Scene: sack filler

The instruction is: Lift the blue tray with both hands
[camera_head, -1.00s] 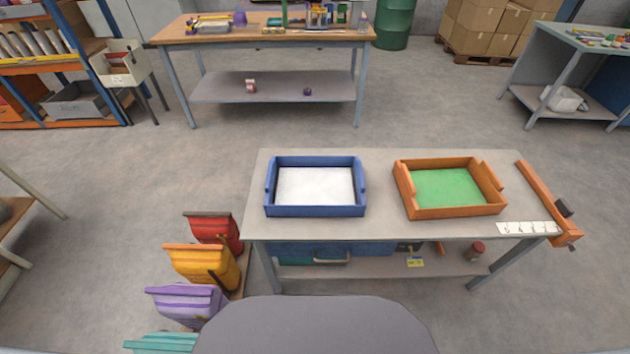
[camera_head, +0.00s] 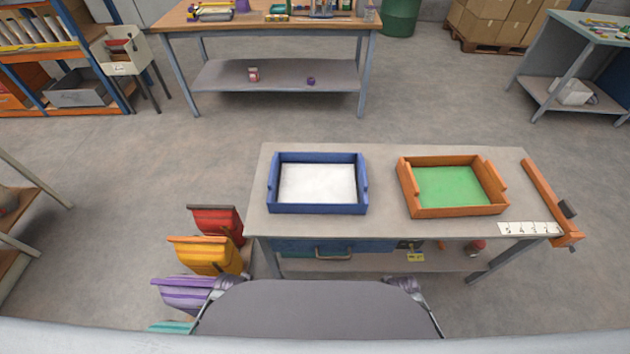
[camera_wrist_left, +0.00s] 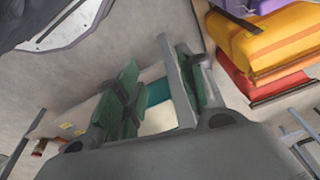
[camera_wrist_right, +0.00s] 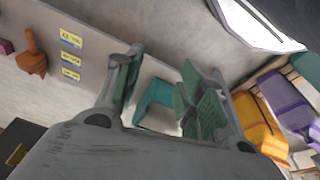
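The blue tray (camera_head: 317,209) is a shallow rectangular box with a white bottom or filling, lying flat on the left part of the grey table (camera_head: 383,222). In the head view only parts of my left gripper (camera_head: 222,284) and right gripper (camera_head: 404,284) show at the bottom, below the table's front edge and apart from the tray. In the left wrist view the green-padded fingers (camera_wrist_left: 160,85) are spread with nothing between them. In the right wrist view the fingers (camera_wrist_right: 160,82) are also spread and empty. I cannot make out the tray in either wrist view.
An orange tray (camera_head: 455,211) with a green bottom is right of the blue tray. An orange bar (camera_head: 548,200) and number cards (camera_head: 529,228) lie at the table's right end. Coloured sacks or bins (camera_head: 205,256) stand left of the table. A blue box (camera_head: 345,247) is underneath.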

